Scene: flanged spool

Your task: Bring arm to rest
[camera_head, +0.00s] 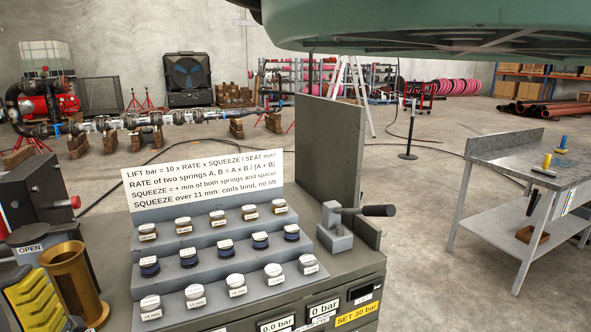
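My gripper is not in view, and no part that I can tell for sure as my arm shows. The bench (240,312) stands close in front of me. It carries a stepped grey rack (225,262) with several white-capped, labelled pieces in three rows. A sign (205,178) with lift, rate and squeeze formulas stands behind the rack. A small grey fixture with a dark-handled lever (375,211) sits at the bench's right.
A large green body (420,25) overhangs the top right. A brass cup (72,283) and a yellow ribbed piece (35,300) are at lower left. A metal table (505,155) stands right. A flanged pipe run (120,122) lies behind. Open floor (420,240) lies between bench and table.

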